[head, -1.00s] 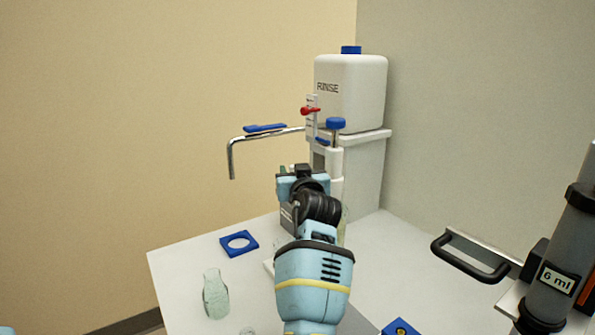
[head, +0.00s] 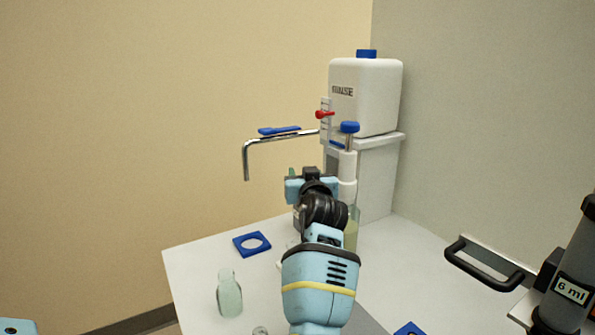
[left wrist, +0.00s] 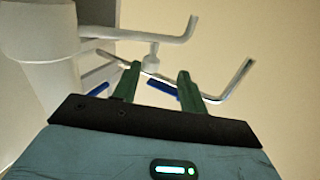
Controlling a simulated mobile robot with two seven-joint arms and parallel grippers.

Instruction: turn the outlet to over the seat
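The outlet is a bent chrome tube (head: 262,140) reaching left from the RINSE dispenser (head: 366,97), its tip turned down. A blue paddle (head: 280,130) lies along it. In the left wrist view the tube (left wrist: 238,82) crosses beyond the fingers, with blue (left wrist: 160,88) showing between them. My left gripper (head: 300,180) is below the tube, right of its tip; its green fingers (left wrist: 156,78) are apart and empty. A blue square plate with a round hole (head: 238,245), possibly the seat, lies on the bench left of my arm. My right gripper is out of view.
A clear bottle (head: 229,296) stands at the bench's front left. A red lever (head: 325,114) and blue knob (head: 349,127) are on the dispenser. A vessel (head: 352,232) is partly hidden behind my arm. A black handle (head: 478,275) and "6 ml" cylinder (head: 573,285) are at right.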

